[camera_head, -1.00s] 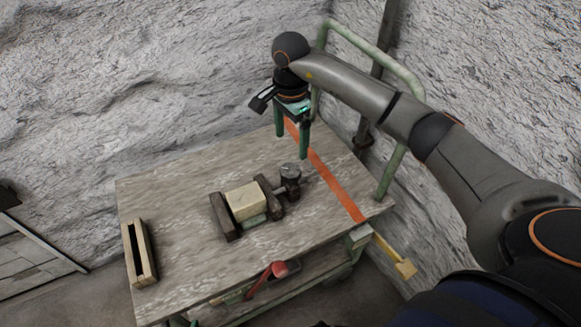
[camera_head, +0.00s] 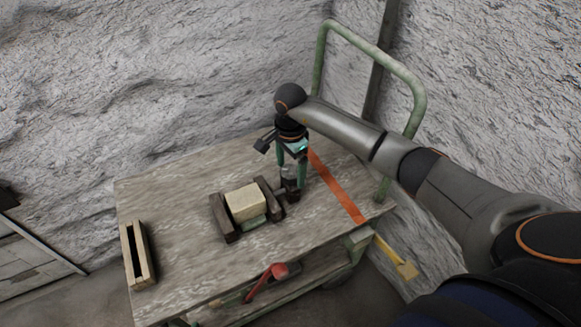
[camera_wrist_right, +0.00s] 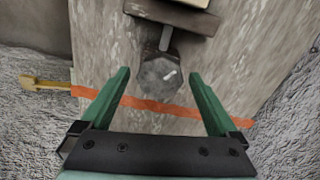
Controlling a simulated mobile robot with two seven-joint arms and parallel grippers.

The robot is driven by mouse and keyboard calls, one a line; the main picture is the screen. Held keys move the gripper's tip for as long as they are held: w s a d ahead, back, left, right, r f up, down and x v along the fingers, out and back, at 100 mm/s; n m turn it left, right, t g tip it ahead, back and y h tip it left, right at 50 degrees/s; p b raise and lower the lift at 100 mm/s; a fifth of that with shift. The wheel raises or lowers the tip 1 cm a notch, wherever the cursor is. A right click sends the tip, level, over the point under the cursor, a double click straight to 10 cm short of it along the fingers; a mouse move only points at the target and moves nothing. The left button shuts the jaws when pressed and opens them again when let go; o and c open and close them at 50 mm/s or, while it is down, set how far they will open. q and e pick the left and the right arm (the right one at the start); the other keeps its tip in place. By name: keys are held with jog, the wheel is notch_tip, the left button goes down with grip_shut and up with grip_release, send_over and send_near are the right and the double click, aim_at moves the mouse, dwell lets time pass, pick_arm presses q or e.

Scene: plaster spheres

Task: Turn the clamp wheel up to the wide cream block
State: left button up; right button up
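The cream block (camera_head: 242,202) sits between the two dark jaws of the clamp (camera_head: 224,219) on the cart top. The dark clamp wheel (camera_head: 289,188) stands at the clamp's right end, joined by a short rod. In the right wrist view the wheel (camera_wrist_right: 161,75) is a faceted dark knob with a pale mark, and the clamp jaw (camera_wrist_right: 172,15) lies beyond it. My right gripper (camera_head: 292,182) is over the wheel, its green fingers open on either side; the right wrist view shows both fingertips (camera_wrist_right: 158,72) apart from the wheel. My left gripper is not in view.
A slotted wooden piece (camera_head: 138,254) lies at the cart's left end. An orange stripe (camera_head: 335,185) crosses the top to the right of the clamp. A green handle rail (camera_head: 417,100) rises at the right, and a red lever (camera_head: 267,280) hangs at the front.

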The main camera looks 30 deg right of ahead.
jog(key=c, duration=1.3)
jog(key=shift+m, duration=0.4)
jog(key=m+p, duration=0.1)
jog(key=m, duration=0.4)
jog(key=shift+r+m, duration=0.1)
jog(key=shift+m, duration=0.2)
jog(key=m, duration=0.3)
jog(key=shift+m+p, duration=0.3)
jog(key=shift+m, duration=0.9)
jog(key=shift+m+p, duration=0.5)
jog(key=shift+m, duration=0.6)
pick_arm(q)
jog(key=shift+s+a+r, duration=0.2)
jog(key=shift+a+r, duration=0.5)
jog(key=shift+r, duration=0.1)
pick_arm(e)
jog(key=shift+o, duration=0.2)
jog(key=shift+m, duration=0.5)
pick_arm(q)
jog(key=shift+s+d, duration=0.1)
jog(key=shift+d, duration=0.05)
